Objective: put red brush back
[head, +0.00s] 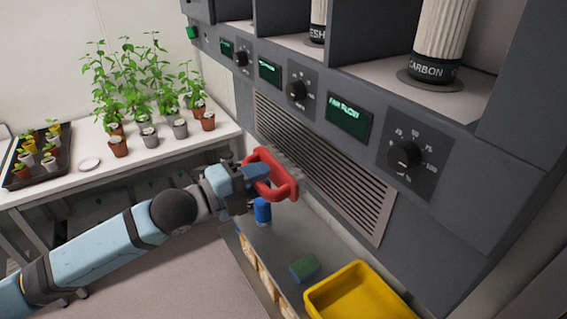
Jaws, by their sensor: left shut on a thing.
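The red brush (284,180) has a looped red handle and grey bristles along its far side. My left gripper (258,174) is shut on the brush handle and holds it up in front of the vent grille. The bristles face the slats of the grille (325,170); I cannot tell whether they touch it. The brush is above the low grey shelf (262,246). My right gripper is not in view.
On the low shelf stand a blue can (262,211), a green and blue sponge (305,267) and a yellow bin (358,293). Knobs and a display (348,117) are above the grille. A white table (70,185) with potted plants is at left.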

